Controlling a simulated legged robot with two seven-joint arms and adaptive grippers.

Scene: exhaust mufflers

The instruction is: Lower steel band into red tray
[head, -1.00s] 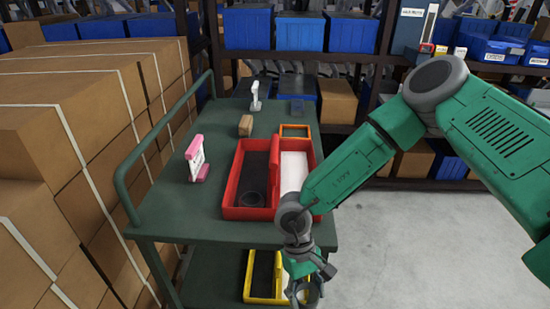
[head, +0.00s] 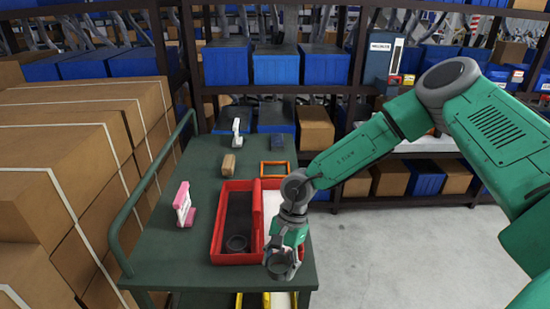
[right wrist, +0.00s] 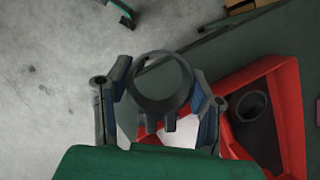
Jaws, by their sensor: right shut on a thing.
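The red tray (head: 217,230) is on the green cart top, with a dark left compartment and a white-floored right one. My right gripper (head: 282,258) is at the tray's front right corner in the head view. It is shut on the steel band, a grey ring (right wrist: 162,106) held between the fingers in the right wrist view. There the tray (right wrist: 290,110) lies below and to the right of the held band. Another dark ring (head: 236,243) rests in the left compartment, also seen in the wrist view (right wrist: 247,106). My left gripper is out of view.
A pink-and-white tool (head: 184,205), a brown block (head: 228,164), a white device (head: 236,132) and an orange frame (head: 274,163) stand on the cart top (head: 170,250). Cartons are stacked at left. A yellow tray (head: 266,300) shows below. Open floor lies at right.

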